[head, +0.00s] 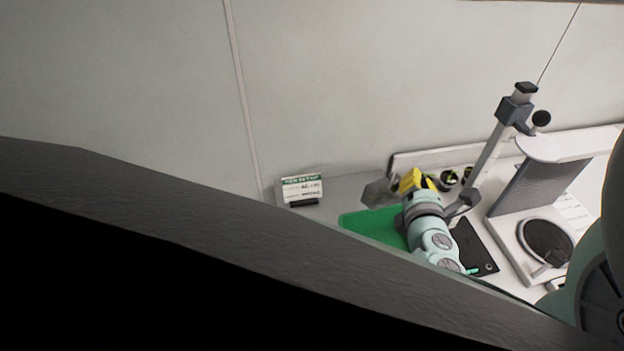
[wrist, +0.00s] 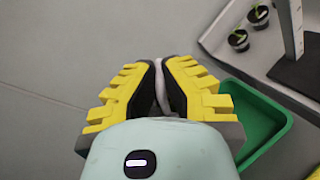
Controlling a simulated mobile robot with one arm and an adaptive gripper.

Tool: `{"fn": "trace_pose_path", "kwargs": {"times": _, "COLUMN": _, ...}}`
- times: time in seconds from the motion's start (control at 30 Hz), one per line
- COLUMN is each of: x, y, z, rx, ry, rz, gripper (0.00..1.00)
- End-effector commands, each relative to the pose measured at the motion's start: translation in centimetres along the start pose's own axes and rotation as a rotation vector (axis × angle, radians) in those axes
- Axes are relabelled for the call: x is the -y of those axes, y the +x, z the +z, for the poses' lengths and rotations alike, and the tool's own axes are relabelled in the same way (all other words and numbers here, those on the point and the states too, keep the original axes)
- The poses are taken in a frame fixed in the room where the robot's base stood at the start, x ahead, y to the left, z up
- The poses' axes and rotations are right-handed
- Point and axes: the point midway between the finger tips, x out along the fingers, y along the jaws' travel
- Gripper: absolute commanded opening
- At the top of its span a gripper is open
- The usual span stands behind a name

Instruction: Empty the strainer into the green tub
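The green tub (head: 372,226) lies below my gripper in the head view, partly covered by my arm. In the wrist view the tub (wrist: 283,128) shows at the right, and its inside is partly hidden by my gripper. My gripper (head: 411,181) has yellow fingers with black pads. In the wrist view its fingers (wrist: 163,80) are close together, left of the visible part of the tub.
A small sign (head: 302,188) stands left of the tub. Small dark pots (wrist: 238,40) with seedlings stand behind it. A stand with a post (head: 490,150) and a white device with a round black plate (head: 546,243) are at the right.

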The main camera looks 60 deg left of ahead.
Motion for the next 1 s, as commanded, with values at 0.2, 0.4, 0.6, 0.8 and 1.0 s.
{"fn": "trace_pose_path", "kwargs": {"times": 0.2, "x": 1.8, "y": -0.1, "z": -0.5, "rx": 0.053, "ry": 0.172, "rz": 0.063, "gripper": 0.00}}
{"fn": "trace_pose_path", "kwargs": {"times": 0.4, "x": 2.6, "y": -0.1, "z": -1.1, "rx": 0.094, "ry": 0.326, "rz": 0.127, "gripper": 0.00}}
{"fn": "trace_pose_path", "kwargs": {"times": 0.6, "x": 3.6, "y": -0.1, "z": -1.8, "rx": 0.143, "ry": 0.508, "rz": 0.199, "gripper": 0.00}}
{"fn": "trace_pose_path", "kwargs": {"times": 0.8, "x": 4.9, "y": -0.1, "z": -2.7, "rx": 0.201, "ry": 0.729, "rz": 0.290, "gripper": 0.00}}
{"fn": "trace_pose_path", "kwargs": {"times": 1.0, "x": 5.5, "y": 0.1, "z": -3.8, "rx": 0.258, "ry": 0.956, "rz": 0.389, "gripper": 0.00}}
